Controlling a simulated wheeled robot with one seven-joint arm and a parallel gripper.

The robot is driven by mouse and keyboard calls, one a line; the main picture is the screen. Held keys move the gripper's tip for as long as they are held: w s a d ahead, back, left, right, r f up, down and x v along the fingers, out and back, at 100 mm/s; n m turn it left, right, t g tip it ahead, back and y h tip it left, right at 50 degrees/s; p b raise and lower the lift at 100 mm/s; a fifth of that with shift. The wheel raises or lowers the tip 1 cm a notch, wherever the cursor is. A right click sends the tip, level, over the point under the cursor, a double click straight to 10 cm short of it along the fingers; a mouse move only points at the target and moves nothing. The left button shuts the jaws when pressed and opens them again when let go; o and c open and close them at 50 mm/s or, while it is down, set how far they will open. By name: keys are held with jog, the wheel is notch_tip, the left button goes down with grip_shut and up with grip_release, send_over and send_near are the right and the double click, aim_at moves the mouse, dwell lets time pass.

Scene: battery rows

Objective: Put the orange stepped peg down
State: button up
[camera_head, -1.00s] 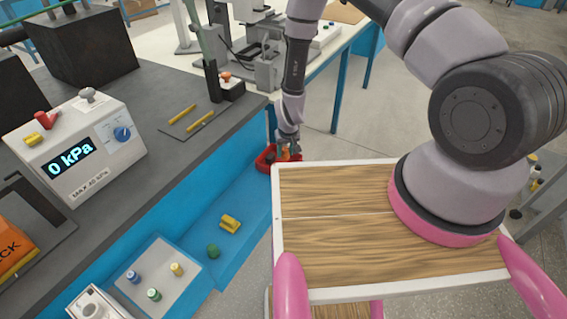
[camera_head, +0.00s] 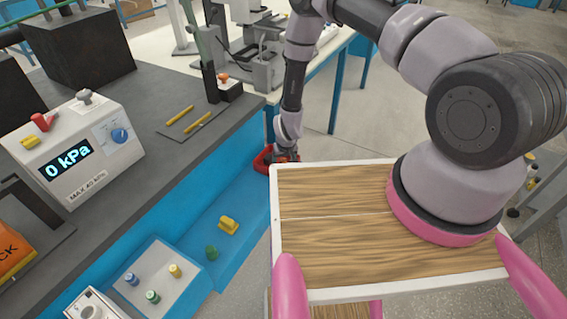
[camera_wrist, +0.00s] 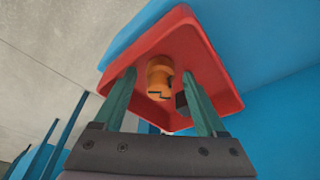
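The orange stepped peg (camera_wrist: 159,77) is in the red tray (camera_wrist: 215,68) in the wrist view. Its stepped round body stands out against the tray floor. My gripper (camera_wrist: 160,84) has its two green fingers spread, one on each side of the peg, with a visible gap between each finger and the peg. In the head view my gripper (camera_head: 285,156) is down at the red tray (camera_head: 262,159), at the far end of the blue shelf. My gripper hides most of that tray, and I cannot make out the peg there.
The blue shelf (camera_head: 205,205) holds a yellow piece (camera_head: 228,226) and a green piece (camera_head: 212,253). A pale tray (camera_head: 165,295) with small coloured pegs is nearer. The dark bench with the kPa box (camera_head: 75,150) is left. My wood-topped deck (camera_head: 330,240) lies right of the red tray.

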jog(key=shift+r, duration=0.1)
jog(key=a+v, duration=0.1)
jog(key=v, duration=1.1)
jog(key=w+d+r+m+t+y, duration=0.1)
jog(key=w+d+r, duration=0.15)
jog(key=r, duration=1.05)
jog(key=w+d+r+m+y, duration=0.1)
jog(key=w+d+r, duration=0.15)
jog(key=r, duration=1.05)
jog(key=s+d+r+m+t, duration=0.1)
jog(key=s+d+r, duration=0.15)
jog(key=r, duration=0.65)
jog(key=s+d+r, duration=0.2)
jog(key=d+r, duration=0.2)
jog(key=r, duration=0.4)
jog(key=s+d+r+m+t, duration=0.1)
jog(key=s+d+r, duration=0.3)
jog(key=s+r, duration=0.3)
jog(key=s+d+r+m+t, duration=0.1)
jog(key=s+d+r+m, duration=0.1)
jog(key=s+d+r, duration=0.2)
jog(key=s+r, duration=0.3)
jog(key=s, duration=0.5)
jog(key=shift+d+h, duration=0.3)
